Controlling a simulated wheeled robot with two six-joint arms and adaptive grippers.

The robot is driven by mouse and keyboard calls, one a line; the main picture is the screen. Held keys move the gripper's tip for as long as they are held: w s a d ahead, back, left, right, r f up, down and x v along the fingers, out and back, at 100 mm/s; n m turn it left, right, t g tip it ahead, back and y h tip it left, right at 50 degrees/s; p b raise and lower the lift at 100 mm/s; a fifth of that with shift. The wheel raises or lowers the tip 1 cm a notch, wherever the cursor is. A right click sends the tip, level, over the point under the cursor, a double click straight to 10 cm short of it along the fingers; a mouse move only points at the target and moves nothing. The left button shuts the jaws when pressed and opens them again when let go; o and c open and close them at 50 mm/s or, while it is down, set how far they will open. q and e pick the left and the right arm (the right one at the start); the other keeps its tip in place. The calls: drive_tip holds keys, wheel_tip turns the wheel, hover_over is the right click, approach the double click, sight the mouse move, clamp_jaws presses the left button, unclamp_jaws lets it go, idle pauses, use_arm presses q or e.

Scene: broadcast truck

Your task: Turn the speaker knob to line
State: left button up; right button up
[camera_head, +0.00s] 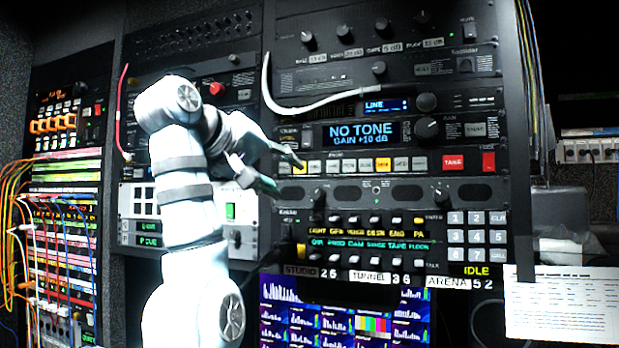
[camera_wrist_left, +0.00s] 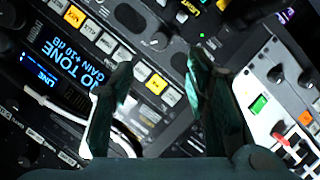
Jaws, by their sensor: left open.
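A speaker panel (camera_head: 408,193) with dark oval grilles runs across the rack below a row of buttons. A small dark knob (camera_head: 441,196) sits between grilles on its right side; its pointer and lettering are too small to read. My left gripper (camera_head: 284,175) is open and empty at the panel's left end, to the left of this knob. In the left wrist view its fingers (camera_wrist_left: 160,78) stand apart in front of the rack. A small round knob (camera_wrist_left: 157,41) shows beyond them; I cannot tell whether it is the same one. My right gripper is not in view.
Above the panel, a blue display (camera_head: 362,133) reads "NO TONE GAIN +10 dB" and a smaller display (camera_head: 387,105) reads "LINE". Larger knobs (camera_head: 427,128) stand beside them. A white cable (camera_head: 310,107) hangs above left. A keypad (camera_head: 477,227) and a paper sheet (camera_head: 562,305) are at right.

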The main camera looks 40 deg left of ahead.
sight(313, 191)
use_arm(q)
drive_tip(key=p+x, duration=0.3)
drive_tip(key=x, duration=0.7)
drive_tip(key=shift+w+a+r, duration=0.1)
drive_tip(key=shift+w+r, duration=0.05)
drive_tip(key=shift+w, duration=0.15)
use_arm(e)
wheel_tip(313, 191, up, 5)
use_arm(q)
clamp_jaws()
drive_tip(key=shift+m, duration=0.5)
unclamp_jaws()
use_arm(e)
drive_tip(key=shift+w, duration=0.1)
use_arm(q)
drive_tip(key=shift+s, duration=0.1)
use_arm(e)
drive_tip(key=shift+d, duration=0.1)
